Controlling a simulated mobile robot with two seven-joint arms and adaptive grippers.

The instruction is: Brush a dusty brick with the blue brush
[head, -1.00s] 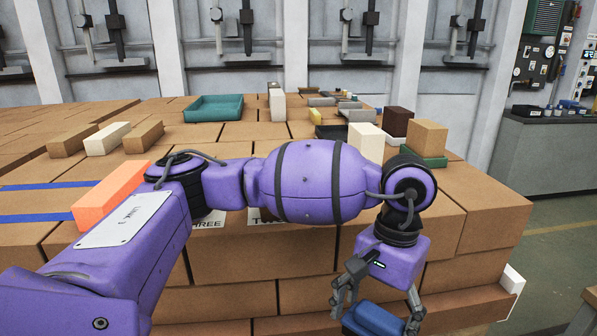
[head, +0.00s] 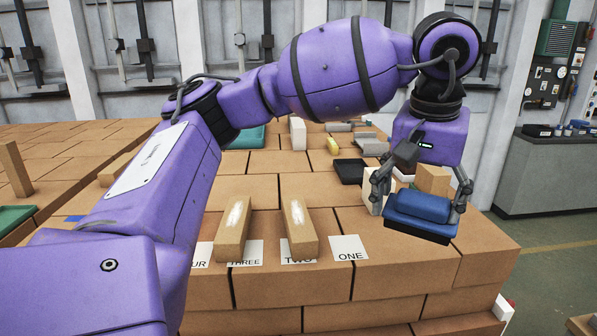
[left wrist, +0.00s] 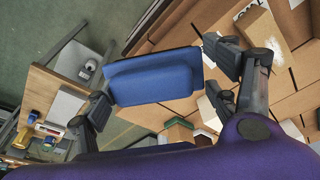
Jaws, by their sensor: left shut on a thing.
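My left gripper (head: 420,204) is shut on the blue brush (head: 424,208), with one finger at each end of its blue handle. The brush is held to the right of the label cards and appears to be above the brick surface. Two tan bricks with white dusty patches on top lie on the surface: one brick (head: 233,232) by the THREE card (head: 246,252), the other brick (head: 299,230) by the TWO card (head: 297,256). In the left wrist view the brush (left wrist: 150,78) spans the fingers, and a dusty brick (left wrist: 262,24) shows at upper right. My right gripper is not in view.
The ONE card (head: 349,248) has bare surface beside it. A white block (head: 373,190) and a tan block (head: 432,180) stand behind the brush. A dark tray (head: 350,171) lies further back. A teal tray (head: 247,138) is partly hidden by my arm.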

